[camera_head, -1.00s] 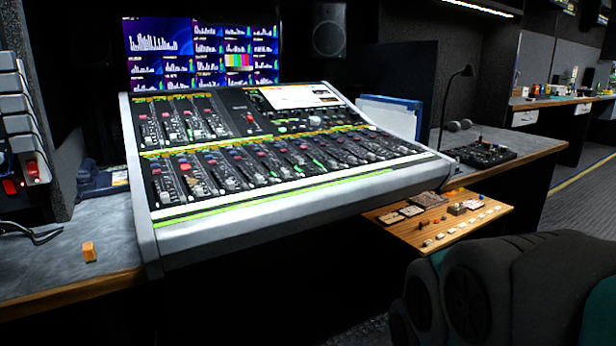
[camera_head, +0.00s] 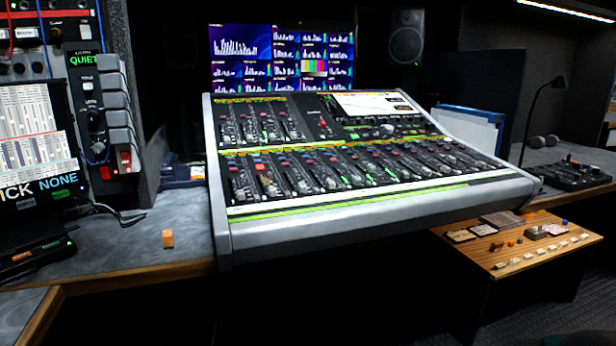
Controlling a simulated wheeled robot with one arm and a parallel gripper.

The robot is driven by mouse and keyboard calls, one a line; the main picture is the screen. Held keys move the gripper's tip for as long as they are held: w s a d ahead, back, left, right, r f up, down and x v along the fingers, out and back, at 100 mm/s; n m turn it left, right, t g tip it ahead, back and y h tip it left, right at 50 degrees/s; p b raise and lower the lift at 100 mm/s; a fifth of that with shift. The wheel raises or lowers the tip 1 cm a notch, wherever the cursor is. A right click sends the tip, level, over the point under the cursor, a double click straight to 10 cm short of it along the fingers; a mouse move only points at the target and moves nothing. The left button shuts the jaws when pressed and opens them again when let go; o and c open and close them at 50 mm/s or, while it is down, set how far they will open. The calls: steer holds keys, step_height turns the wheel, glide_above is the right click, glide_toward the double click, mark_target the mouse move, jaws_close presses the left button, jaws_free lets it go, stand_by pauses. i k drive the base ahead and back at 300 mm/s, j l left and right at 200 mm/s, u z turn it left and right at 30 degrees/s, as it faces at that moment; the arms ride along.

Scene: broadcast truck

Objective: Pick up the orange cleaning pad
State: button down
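A small orange block (camera_head: 168,239), which looks like the cleaning pad, stands on the grey desktop (camera_head: 120,255) left of the mixing console. It is near the desk's front wooden edge, apart from the console, with clear surface around it. My gripper is not in view.
The large mixing console (camera_head: 370,208) fills the middle of the desk. A black cable (camera_head: 115,213) and a monitor (camera_head: 38,150) lie to the left of the block. A pull-out wooden shelf (camera_head: 480,255) with small items juts out at the right.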

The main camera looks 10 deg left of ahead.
mark_target(167, 237)
steer(key=u, duration=1.6)
